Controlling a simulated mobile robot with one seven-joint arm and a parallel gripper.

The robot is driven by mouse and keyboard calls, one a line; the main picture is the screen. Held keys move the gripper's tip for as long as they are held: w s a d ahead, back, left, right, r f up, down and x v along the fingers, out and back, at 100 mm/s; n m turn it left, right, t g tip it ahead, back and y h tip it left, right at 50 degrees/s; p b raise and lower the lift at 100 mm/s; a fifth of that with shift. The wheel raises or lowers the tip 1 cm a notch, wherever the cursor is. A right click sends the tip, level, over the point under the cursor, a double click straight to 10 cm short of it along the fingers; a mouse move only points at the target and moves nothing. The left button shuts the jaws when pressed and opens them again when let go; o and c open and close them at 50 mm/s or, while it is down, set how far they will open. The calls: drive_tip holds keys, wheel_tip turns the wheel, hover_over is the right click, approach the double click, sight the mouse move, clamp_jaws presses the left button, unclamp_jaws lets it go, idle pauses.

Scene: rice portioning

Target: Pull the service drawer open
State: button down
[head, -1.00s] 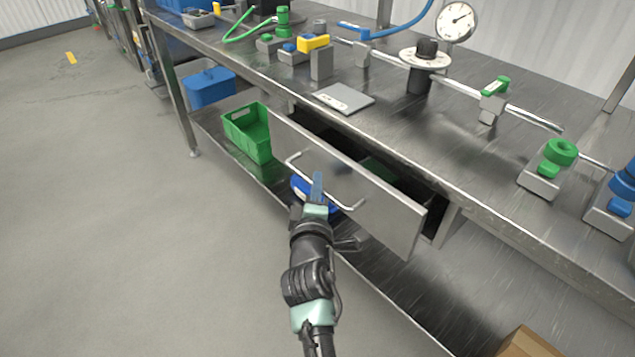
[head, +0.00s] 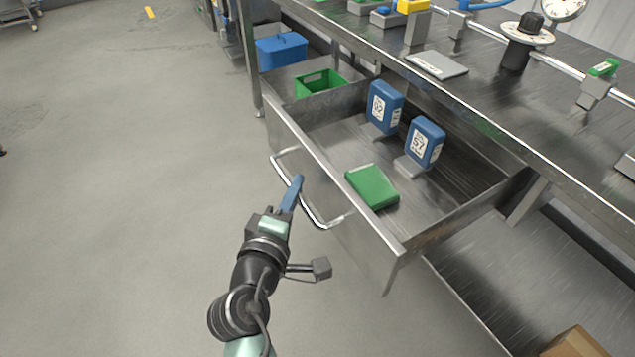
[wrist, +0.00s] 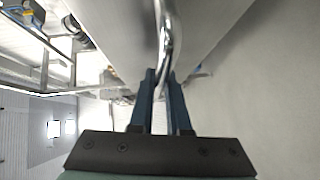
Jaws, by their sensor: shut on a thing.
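The service drawer (head: 345,222) stands well out from under the steel workbench, its inside exposed. Its bar handle (head: 313,212) runs along the front face and also shows in the wrist view (wrist: 166,30). My gripper (head: 292,192) is shut on the handle, its blue fingers around the bar near the middle. In the wrist view the two fingers of my gripper (wrist: 163,85) close on the bar. In the drawer lie a green block (head: 372,187) and two upright blue labelled blocks, one marked 52 (head: 384,107) and one marked 57 (head: 425,142).
A green crate (head: 320,83) and a blue bin (head: 282,50) sit on the lower shelf beyond the drawer. The bench top (head: 490,95) carries a grey plate (head: 436,64) and fixtures. A cardboard box (head: 573,343) is at lower right. Floor to the left is clear.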

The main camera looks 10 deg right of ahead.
drive_tip(key=shift+s+a, duration=0.25)
drive_tip(key=shift+a, duration=0.35)
drive_tip(key=c, duration=0.9)
unclamp_jaws()
drive_tip(key=shift+a, duration=0.1)
drive_tip(key=p+v, duration=0.1)
drive_tip(key=v, duration=1.1)
drive_tip(key=shift+s+a+p, duration=0.2)
drive_tip(key=shift+s+p, duration=0.1)
drive_tip(key=shift+s, duration=0.05)
